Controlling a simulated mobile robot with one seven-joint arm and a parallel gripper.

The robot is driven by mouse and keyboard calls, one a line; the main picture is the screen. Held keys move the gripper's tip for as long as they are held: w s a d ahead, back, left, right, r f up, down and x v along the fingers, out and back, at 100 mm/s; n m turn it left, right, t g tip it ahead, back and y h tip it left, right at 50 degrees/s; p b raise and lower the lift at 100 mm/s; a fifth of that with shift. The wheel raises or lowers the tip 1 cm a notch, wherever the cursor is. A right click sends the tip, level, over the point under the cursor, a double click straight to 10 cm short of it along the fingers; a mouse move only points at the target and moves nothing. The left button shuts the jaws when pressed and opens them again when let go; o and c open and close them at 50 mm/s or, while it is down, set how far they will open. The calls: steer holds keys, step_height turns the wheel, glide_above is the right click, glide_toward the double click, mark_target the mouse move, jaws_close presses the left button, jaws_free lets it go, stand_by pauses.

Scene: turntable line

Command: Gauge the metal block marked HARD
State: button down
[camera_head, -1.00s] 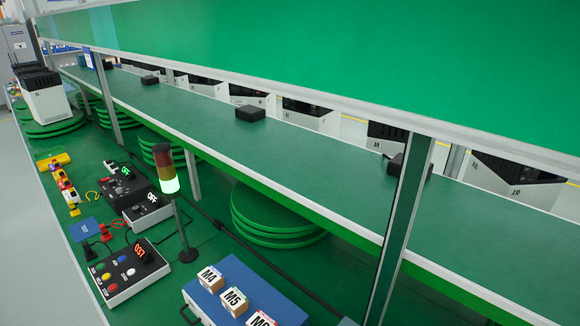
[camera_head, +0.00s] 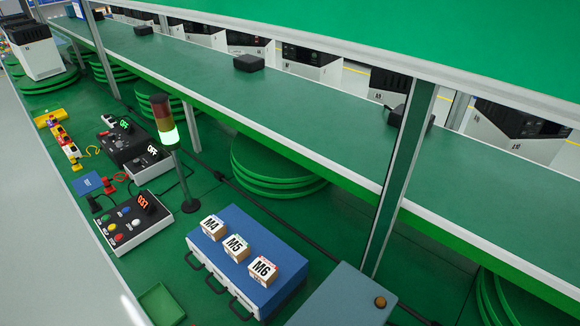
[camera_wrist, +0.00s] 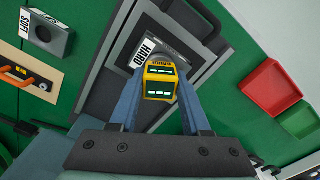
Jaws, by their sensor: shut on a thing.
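The metal block marked HARD (camera_wrist: 143,52) shows in the wrist view as a grey block with a white label, on a dark grey plate (camera_wrist: 100,93). My gripper (camera_wrist: 160,84) is in front of it, its two blue-grey fingers shut on a yellow gauge (camera_wrist: 161,71) with lit green readouts on dark panels. The gauge overlaps the block and hides part of it; I cannot tell whether they touch. A second grey block, marked SOFT (camera_wrist: 48,35), lies at the upper left. My gripper and both blocks are not seen in the head view.
A red tray (camera_wrist: 270,88) and a green tray (camera_wrist: 301,121) lie to the right in the wrist view; an orange handle (camera_wrist: 35,77) is at left. The head view shows a blue drawer unit (camera_head: 262,225) with M4, M5 and M6 boxes, a signal lamp (camera_head: 167,125) and a control box (camera_head: 133,224).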

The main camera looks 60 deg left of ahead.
steer(key=shift+c, duration=1.4)
jaws_free()
step_height(320, 180, up, 13)
steer(key=shift+b, duration=0.3)
